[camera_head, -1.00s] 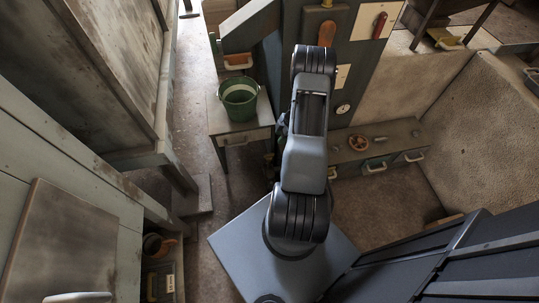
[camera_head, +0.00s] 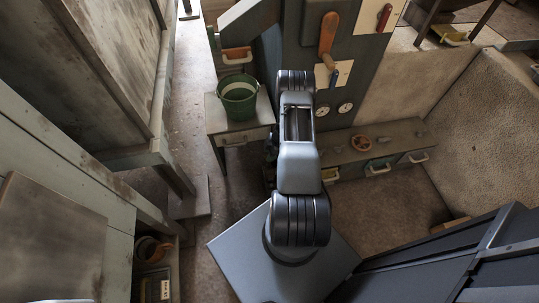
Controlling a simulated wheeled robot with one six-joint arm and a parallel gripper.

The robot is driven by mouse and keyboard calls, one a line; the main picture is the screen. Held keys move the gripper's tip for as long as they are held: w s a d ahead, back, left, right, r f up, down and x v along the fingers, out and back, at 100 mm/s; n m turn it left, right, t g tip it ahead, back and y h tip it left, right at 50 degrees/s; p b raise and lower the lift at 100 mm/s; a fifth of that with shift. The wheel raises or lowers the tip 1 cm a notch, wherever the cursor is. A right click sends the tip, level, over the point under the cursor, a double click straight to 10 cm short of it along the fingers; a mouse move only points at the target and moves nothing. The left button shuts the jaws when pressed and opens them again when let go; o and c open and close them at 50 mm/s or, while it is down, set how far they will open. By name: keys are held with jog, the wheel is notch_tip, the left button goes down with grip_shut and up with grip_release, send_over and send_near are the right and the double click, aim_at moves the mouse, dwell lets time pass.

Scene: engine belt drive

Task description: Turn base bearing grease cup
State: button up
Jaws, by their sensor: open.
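I cannot make out a grease cup for certain. A small red-brown handwheel (camera_head: 361,143) sits on top of a low grey bench (camera_head: 398,134), right of my arm. My arm rises through the middle of the head view. My gripper and its fingertips are hidden behind the arm links, so its place relative to any cup does not show. A dark part shows at the arm's left edge, but I cannot tell what it is.
A green bucket (camera_head: 238,100) stands on a small table (camera_head: 240,127) left of the arm. Floor shows on the left.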

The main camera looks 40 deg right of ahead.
dwell(0.3)
grip_shut()
